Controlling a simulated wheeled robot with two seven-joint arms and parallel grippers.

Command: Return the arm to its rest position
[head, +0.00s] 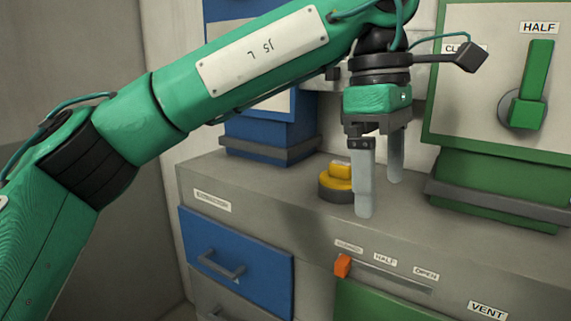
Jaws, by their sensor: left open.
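My left arm (180,105) is green and reaches in from the left, across the upper part of the head view. Its gripper (380,198) points down over the grey counter. The two pale fingers are apart with nothing between them. Just left of the fingers, a yellow knob on a dark round base (337,181) stands on the counter, partly close behind the near finger. I cannot tell whether the finger touches it. My right gripper is not in view.
A green panel with a green lever (530,95) by the HALF label stands at right. An orange slider (343,265) sits at the left end of its slot on the counter front. A blue drawer (235,262) is at lower left. Blue housing (265,135) stands behind the arm.

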